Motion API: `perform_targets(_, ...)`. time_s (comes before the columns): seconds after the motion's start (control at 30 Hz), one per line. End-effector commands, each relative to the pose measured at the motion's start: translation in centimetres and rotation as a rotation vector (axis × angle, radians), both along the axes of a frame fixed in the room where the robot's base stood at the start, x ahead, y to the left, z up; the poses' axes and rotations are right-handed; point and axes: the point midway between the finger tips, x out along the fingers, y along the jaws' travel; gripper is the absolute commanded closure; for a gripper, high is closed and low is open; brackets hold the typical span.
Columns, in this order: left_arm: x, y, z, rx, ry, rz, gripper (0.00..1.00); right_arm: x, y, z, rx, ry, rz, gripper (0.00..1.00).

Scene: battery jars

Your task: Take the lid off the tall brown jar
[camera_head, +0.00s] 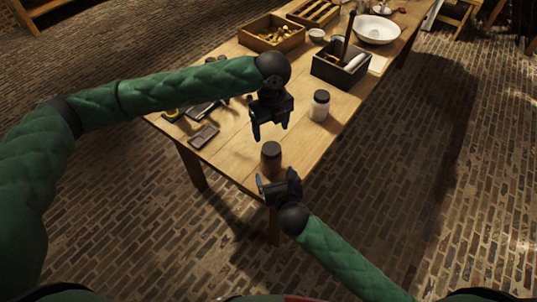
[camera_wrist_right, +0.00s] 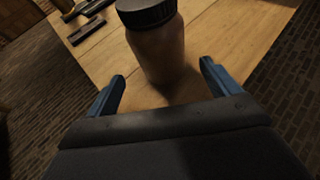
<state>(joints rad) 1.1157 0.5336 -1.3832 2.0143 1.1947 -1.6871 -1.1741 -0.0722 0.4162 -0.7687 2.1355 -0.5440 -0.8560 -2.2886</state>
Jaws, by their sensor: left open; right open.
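The tall brown jar (camera_head: 271,161) stands upright near the front corner of the wooden table, with its dark lid (camera_head: 271,149) on. In the right wrist view the brown jar (camera_wrist_right: 160,52) stands just beyond my fingers, with its ridged black lid (camera_wrist_right: 146,13) at the top edge. My right gripper (camera_head: 276,181) is open at the near side of the jar; its two blue fingers (camera_wrist_right: 161,88) are spread with nothing between them. My left gripper (camera_head: 270,132) is open and empty, above and behind the jar with its fingers pointing down, apart from the lid.
A pale jar with a dark lid (camera_head: 319,106) stands to the right on the table (camera_head: 232,160). A dark box (camera_head: 329,71) with tools, a wooden tray (camera_head: 250,41) and a white bowl (camera_head: 376,30) are farther back. Small flat items (camera_head: 204,136) lie at the left edge.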

Motion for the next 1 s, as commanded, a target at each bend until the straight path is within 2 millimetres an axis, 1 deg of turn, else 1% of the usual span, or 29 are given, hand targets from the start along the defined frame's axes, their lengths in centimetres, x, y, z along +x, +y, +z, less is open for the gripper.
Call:
perform_targets(0.3,0.1,0.0,-0.1,-0.001,0.001,0.003,0.28,3.9,1.0,-1.6,0.001,0.000,-0.001,0.12)
perform_targets(0.5,0.1,0.0,-0.1,-0.001,0.001,0.003,0.28,5.8,1.5,-2.4,0.000,0.000,-0.001,0.12)
perform_targets(0.67,0.1,0.0,-0.1,-0.001,0.001,0.004,0.28,6.3,1.7,-2.7,0.001,0.000,0.000,0.12)
perform_targets(0.93,0.1,0.0,-0.1,-0.001,0.001,0.004,0.28,6.4,1.7,-2.7,0.000,0.000,0.000,0.12)
perform_targets(1.0,0.1,0.0,-0.1,-0.001,0.001,0.004,0.28,6.4,1.7,-2.7,0.000,0.000,0.000,0.26)
